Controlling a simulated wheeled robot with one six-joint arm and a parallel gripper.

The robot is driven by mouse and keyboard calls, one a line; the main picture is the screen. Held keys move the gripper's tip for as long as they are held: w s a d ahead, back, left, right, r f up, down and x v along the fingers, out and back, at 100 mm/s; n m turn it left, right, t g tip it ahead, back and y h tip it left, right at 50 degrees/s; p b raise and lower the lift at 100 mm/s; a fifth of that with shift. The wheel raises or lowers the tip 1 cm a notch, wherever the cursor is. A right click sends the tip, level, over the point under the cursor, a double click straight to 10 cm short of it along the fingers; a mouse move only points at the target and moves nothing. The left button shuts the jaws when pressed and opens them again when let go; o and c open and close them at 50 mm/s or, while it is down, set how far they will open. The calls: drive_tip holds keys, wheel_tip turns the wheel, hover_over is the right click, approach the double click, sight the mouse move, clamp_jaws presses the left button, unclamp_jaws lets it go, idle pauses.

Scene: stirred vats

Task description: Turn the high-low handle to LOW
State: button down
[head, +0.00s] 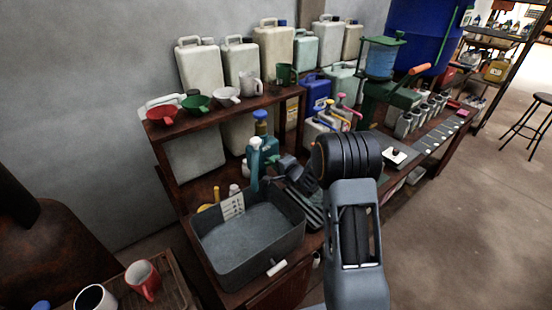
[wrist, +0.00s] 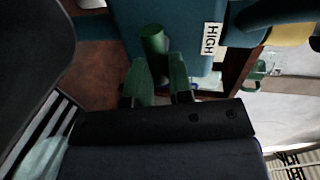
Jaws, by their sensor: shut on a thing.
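A teal machine (head: 255,162) stands behind the grey basin at the middle of the head view. In the wrist view the teal body (wrist: 188,65) fills the top, with a white label reading HIGH (wrist: 212,39) to the right of my fingers. A green rod-like handle (wrist: 153,39) sticks out at my fingertips. My gripper (wrist: 160,62) is shut on this green handle, left of the HIGH label. In the head view my gripper (head: 276,163) is beside the teal machine, mostly hidden by my wrist. No LOW label is readable.
A wooden shelf (head: 225,111) with funnels and mugs is behind, with several pale canisters above. Another bench (head: 440,140) with a green press is right. Open floor (head: 470,220) lies far right.

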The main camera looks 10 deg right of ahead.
drive_tip(key=shift+m, duration=0.3)
idle(0.4)
drive_tip(key=c, duration=1)
unclamp_jaws()
drive_tip(key=shift+c, duration=0.2)
drive_tip(key=v, duration=1.3)
drive_tip(key=shift+s+d, duration=0.25)
drive_tip(key=shift+s, duration=0.1)
